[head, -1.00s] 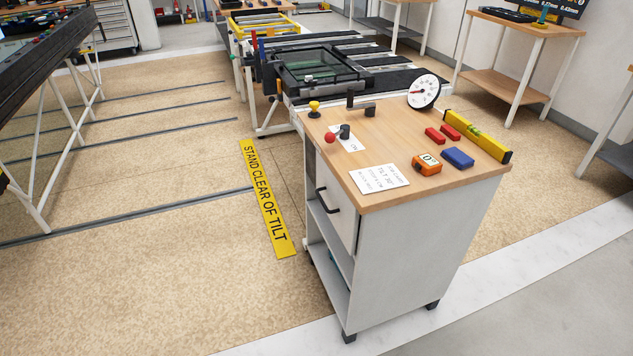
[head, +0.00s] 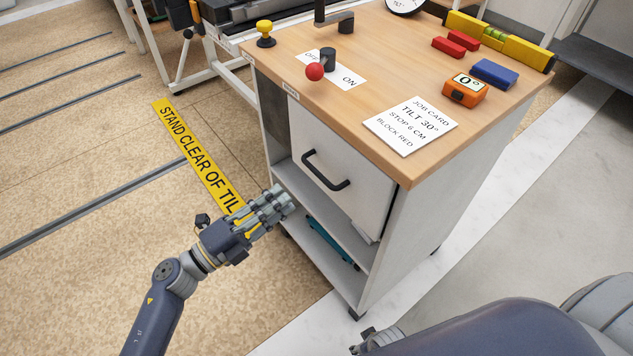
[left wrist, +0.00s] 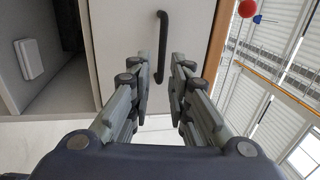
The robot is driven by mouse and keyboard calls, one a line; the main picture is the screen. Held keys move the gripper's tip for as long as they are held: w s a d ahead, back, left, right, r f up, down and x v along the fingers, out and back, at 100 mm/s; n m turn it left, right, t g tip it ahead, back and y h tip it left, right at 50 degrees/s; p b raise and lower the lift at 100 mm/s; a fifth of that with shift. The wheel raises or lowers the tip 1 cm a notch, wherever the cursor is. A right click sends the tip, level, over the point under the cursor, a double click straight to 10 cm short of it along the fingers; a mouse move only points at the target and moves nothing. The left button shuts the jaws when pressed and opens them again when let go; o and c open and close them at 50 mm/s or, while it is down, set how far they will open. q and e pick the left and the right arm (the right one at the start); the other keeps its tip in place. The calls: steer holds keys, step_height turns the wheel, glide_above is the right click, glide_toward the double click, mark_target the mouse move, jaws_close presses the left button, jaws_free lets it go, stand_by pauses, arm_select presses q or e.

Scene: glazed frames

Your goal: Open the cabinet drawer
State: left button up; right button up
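The cabinet drawer (head: 350,195) has a white front under the wooden top and looks closed. Its black bar handle (head: 325,172) is on the drawer front. My left gripper (head: 286,200) is in front of the cabinet, lower than the handle and to its left in the head view, apart from it. In the left wrist view the fingers (left wrist: 163,68) are spread with nothing between them gripped. The handle (left wrist: 163,38) shows upright beyond and between the fingertips.
On the cabinet top (head: 400,75) are a red-knobbed switch (head: 315,71), a job card (head: 411,124), an orange gauge (head: 465,91) and coloured blocks. An open shelf (head: 345,245) lies below the drawer. A yellow floor strip (head: 195,150) runs left of the cabinet.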

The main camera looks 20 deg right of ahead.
mark_target(317, 172)
arm_select(q)
steer(key=x, duration=1)
steer(key=shift+d+r, duration=0.25)
steer(key=shift+d, duration=0.05)
jaws_close()
